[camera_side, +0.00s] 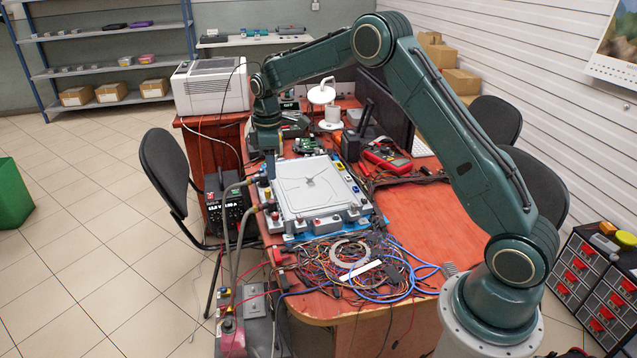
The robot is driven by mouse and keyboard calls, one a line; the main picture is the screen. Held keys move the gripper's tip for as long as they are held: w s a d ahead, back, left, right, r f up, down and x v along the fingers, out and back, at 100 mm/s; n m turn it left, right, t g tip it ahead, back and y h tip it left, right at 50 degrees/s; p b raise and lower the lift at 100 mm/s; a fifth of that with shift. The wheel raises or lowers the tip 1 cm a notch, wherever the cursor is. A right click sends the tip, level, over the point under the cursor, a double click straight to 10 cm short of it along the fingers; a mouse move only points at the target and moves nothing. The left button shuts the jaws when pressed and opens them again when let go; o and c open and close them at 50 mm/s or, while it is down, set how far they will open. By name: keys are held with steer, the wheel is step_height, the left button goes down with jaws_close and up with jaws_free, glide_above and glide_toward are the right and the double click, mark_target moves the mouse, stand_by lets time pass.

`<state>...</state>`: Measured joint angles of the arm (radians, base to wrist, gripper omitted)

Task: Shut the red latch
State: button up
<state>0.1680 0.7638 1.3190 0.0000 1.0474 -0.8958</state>
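A silver-grey cold plate (312,187) lies on a blue base on the red table. Two hoses (238,187) run to fittings on its left side, where small yellow, blue and reddish parts sit close together. The red latch is too small to pick out surely among these fittings, and its position cannot be told. My gripper (269,168) points down at the plate's back left corner, close above the rearmost fitting. Its fingers are too small to show whether they are open or shut, and contact cannot be told.
A tangle of wires (345,265) lies in front of the plate. A red multimeter (387,158) and a black monitor stand behind it to the right. A white printer (211,86) is at the back left. The tabletop right of the wires (440,225) is clear.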

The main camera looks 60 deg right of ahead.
steer(key=s+a+r+m+t, duration=0.1)
steer(key=s+a+r+m, duration=0.2)
steer(key=s+r, duration=0.6)
steer(key=shift+s+a+r+t, duration=0.25)
steer(key=shift+a+r, duration=0.25)
steer(key=shift+r, duration=1.5)
steer(key=shift+w, duration=0.1)
steer(key=n+g, duration=0.2)
steer(key=n, duration=0.1)
glide_above(274, 214)
step_height(274, 214, down, 14)
steer(key=f, duration=0.1)
steer(key=shift+d+r, duration=0.1)
steer(key=shift+r, duration=0.15)
steer(key=shift+f, duration=6.85)
